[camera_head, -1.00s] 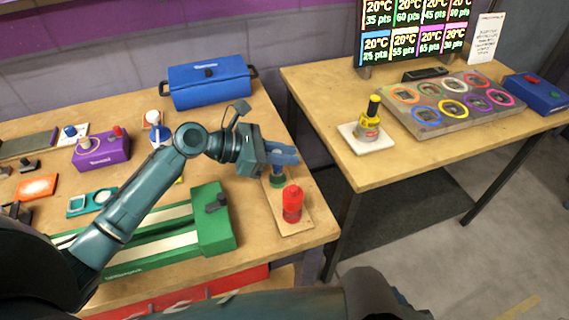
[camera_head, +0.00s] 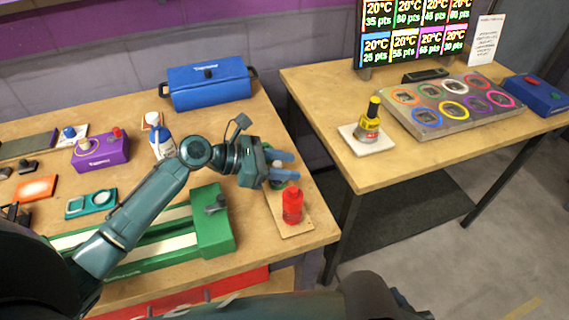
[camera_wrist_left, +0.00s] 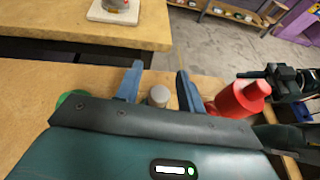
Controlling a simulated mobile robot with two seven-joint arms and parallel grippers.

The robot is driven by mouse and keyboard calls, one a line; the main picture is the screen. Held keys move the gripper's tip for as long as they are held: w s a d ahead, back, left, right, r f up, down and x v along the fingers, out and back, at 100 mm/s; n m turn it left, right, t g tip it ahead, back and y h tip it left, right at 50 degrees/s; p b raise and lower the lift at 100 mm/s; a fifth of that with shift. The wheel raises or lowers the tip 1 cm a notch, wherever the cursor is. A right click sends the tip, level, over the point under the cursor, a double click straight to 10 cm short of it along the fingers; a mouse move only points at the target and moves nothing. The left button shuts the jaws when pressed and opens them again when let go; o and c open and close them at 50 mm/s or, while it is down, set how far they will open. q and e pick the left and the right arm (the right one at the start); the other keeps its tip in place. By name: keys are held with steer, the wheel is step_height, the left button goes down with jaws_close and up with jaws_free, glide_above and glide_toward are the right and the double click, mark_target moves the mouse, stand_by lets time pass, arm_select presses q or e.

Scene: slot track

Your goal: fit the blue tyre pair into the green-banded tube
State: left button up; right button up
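My left gripper (camera_head: 290,166) is open over the wooden tray (camera_head: 290,227) at the table's front right corner. In the left wrist view its two blue fingers (camera_wrist_left: 158,75) stand either side of a grey round cap (camera_wrist_left: 158,96); contact cannot be told. A green thing (camera_wrist_left: 70,101) shows left of the fingers there. A red bottle (camera_head: 292,206) stands on the tray nearer to me, and right of the fingers in the wrist view (camera_wrist_left: 238,100). I cannot identify the blue tyre pair or the green-banded tube. Dark arm parts show at the wrist view's right; right fingers are unclear.
A green long device (camera_head: 214,228) lies left of the tray. A blue-and-white bottle (camera_head: 162,142), purple box (camera_head: 100,152) and blue case (camera_head: 208,84) stand behind.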

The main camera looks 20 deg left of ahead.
arm_select(q)
steer(key=shift+r, duration=0.2)
steer(key=v, duration=1.2)
